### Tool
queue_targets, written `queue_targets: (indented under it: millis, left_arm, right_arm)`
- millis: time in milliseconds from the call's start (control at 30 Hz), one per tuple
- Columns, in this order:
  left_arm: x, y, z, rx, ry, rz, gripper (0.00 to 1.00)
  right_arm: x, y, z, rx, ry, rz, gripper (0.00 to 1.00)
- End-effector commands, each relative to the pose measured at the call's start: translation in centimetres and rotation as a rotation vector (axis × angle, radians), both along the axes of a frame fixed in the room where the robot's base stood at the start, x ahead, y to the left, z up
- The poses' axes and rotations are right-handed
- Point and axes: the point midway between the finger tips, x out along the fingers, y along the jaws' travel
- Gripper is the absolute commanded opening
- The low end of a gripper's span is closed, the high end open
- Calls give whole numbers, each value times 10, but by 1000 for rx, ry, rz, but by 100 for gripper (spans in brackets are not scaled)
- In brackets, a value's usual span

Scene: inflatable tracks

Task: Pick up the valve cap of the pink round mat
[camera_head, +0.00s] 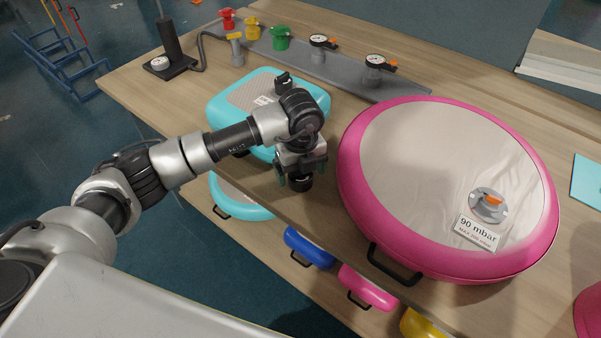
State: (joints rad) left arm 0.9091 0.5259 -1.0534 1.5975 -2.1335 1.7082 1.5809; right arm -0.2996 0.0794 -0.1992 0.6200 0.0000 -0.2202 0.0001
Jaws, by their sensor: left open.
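The pink round mat (364,213) lies on the wooden table at the right, with a pale, slightly wrinkled top. Near its front right edge sits a grey round valve (486,211) with an orange part (492,199) on it; I cannot tell clearly whether this orange part is the cap. A label reading 90 mbar (477,233) lies in front of the valve. My left gripper (299,178) is open and points down beside the mat's left edge, well apart from the valve. A small dark round shape shows at its fingertips, unclear. My right gripper is not in view.
A turquoise mat (219,104) lies left, partly behind my left arm. A grey rail (335,70) with coloured valves and gauges runs along the back, and a black pump (171,50) stands back left. Blue and pink mats (366,289) sit below the table edge.

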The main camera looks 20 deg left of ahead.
Motion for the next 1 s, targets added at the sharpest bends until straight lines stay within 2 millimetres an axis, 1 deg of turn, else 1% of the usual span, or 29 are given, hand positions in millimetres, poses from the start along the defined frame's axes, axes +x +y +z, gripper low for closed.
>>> queue_targets:
  millis: [133, 400, 467, 667, 767, 867, 1000]
  left_arm:
    - [0, 0, 0, -1, -1, 0, 88]
    - [0, 0, 0, -1, -1, 0, 47]
    - [0, 0, 0, -1, -1, 0, 38]
    - [0, 0, 1, -1, -1, 0, 38]
    - [1, 0, 7, -2, -3, 0, 38]
    - [1, 0, 21, -3, -5, -1, 38]
    - [1, 0, 50, -1, -6, -1, 38]
  right_arm:
    - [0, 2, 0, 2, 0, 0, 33]
    - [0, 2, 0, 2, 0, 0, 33]
    - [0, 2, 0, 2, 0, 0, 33]
    - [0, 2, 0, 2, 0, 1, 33]
    - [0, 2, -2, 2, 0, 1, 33]
    - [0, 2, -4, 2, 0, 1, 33]
    - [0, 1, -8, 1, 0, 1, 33]
